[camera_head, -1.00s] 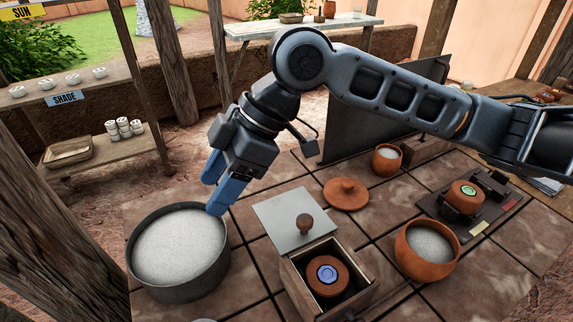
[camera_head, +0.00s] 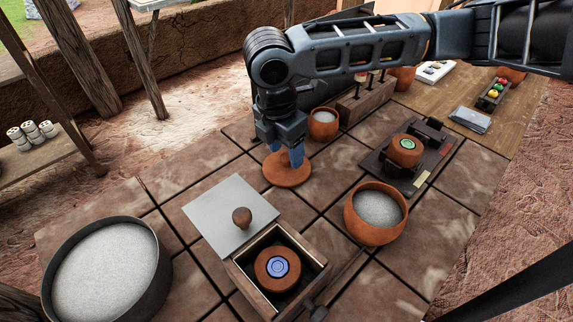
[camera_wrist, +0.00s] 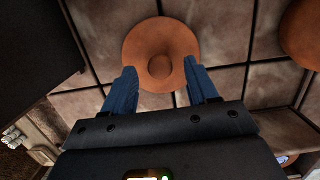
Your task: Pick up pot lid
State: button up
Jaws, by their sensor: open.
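The pot lid (camera_head: 287,174) is a round terracotta disc with a knob, lying flat on the tiled surface in the head view. It also shows in the wrist view (camera_wrist: 160,38), with its knob toward the space between the fingers. My gripper (camera_head: 286,158) points down over the lid, its blue fingers hiding the knob in the head view. In the wrist view my gripper (camera_wrist: 163,80) is open, with one finger on each side of the knob's line. I cannot tell whether the fingers touch the lid.
A small terracotta pot (camera_head: 323,124) stands just behind the lid. A larger pot of pale grains (camera_head: 347,222) stands to the right front. A grey panel with a knob (camera_head: 205,212) and an open wooden box (camera_head: 246,279) are in front. A large dark pan (camera_head: 160,275) stands at left.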

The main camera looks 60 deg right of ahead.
jog(key=shift+d+f, duration=0.1)
jog(key=shift+f, duration=0.75)
jog(key=c, duration=1)
jog(key=shift+c, duration=0.2)
jog(key=shift+r, duration=0.1)
jog(key=shift+r, duration=0.5)
notch_tip(320, 180, up, 3)
jog(key=shift+f, duration=0.2)
jog(key=s+d+r, duration=0.4)
jog(key=s+r, duration=0.3)
jog(key=s, duration=0.3)
jog(key=shift+s+d+r, duration=0.15)
jog(key=shift+s+d, duration=0.15)
jog(key=shift+s, duration=0.1)
